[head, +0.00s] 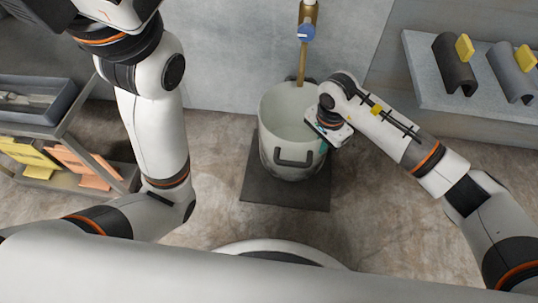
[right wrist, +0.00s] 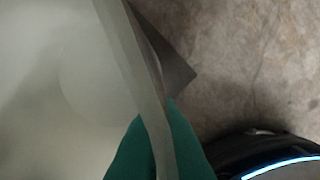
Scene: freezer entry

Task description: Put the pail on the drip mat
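A pale grey pail (head: 273,150) stands upright over the dark drip mat (head: 258,193) below the wall tap. The mat shows at the pail's left, front and right; the pail's base appears to be on it. My right gripper (head: 322,142) is at the pail's right rim. In the right wrist view its teal fingers (right wrist: 160,150) lie on either side of the pail's rim (right wrist: 138,85) and close against it. A dark corner of the mat (right wrist: 178,72) shows beyond the rim. My left arm is raised at the left, and its fingers are out of the picture.
A shelf cart (head: 65,130) with a grey tray stands at left. A grey ledge (head: 430,85) with dark curved pieces and yellow blocks is at right. The floor in front is clear.

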